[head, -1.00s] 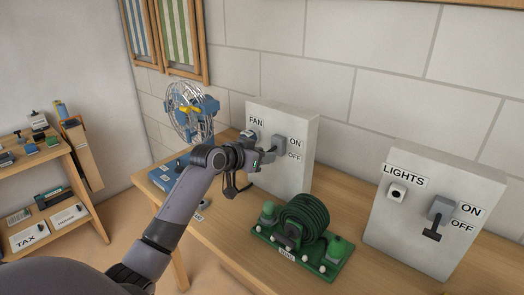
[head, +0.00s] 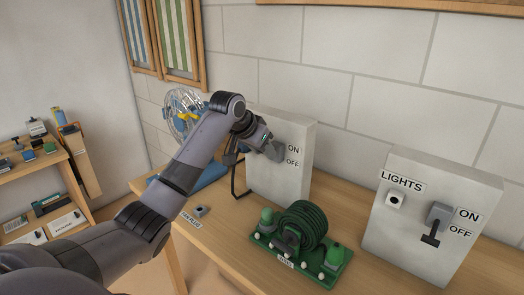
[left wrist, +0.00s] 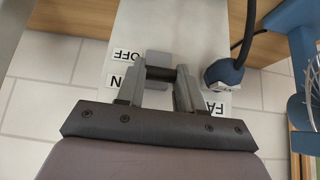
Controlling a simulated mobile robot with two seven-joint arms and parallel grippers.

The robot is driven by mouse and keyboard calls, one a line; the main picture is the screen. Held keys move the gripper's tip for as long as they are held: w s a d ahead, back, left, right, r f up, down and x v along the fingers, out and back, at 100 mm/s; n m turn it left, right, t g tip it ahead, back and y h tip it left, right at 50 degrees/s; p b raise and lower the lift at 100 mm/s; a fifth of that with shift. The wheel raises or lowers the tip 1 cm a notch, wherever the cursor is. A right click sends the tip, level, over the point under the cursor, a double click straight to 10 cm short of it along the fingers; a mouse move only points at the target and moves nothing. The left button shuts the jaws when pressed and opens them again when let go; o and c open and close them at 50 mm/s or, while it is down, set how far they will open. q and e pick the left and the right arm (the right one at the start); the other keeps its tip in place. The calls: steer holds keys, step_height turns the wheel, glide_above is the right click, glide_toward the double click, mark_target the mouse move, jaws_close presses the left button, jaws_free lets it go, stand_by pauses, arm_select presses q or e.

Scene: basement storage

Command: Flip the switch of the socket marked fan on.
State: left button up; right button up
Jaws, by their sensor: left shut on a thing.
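The grey fan box (head: 285,185) stands upright on the bench with ON and OFF labels on its face. My left gripper (head: 268,150) is at its switch and covers most of it in the head view. In the left wrist view, which is upside down, the gripper (left wrist: 158,90) is shut on the dark switch lever (left wrist: 161,73). The lever shows on the ON side of the switch block (left wrist: 158,57); its exact tilt is hard to tell. The fan label (left wrist: 214,107) is partly hidden by a finger. A blue plug (left wrist: 223,73) with a black cable sits beside it. My right gripper is out of view.
A blue fan (head: 185,112) stands behind my arm. A green hose reel (head: 300,230) sits on the bench below the fan box. The lights box (head: 425,215) stands to the right, its lever down toward OFF. A shelf (head: 40,185) is at far left.

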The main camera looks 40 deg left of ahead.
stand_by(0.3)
arm_select(q)
steer(key=o, duration=1)
steer(key=shift+w, duration=0.1)
steer(key=shift+o, duration=0.2)
steer(key=shift+r, duration=0.1)
steer(key=v, duration=0.7)
steer(key=shift+b, duration=0.4)
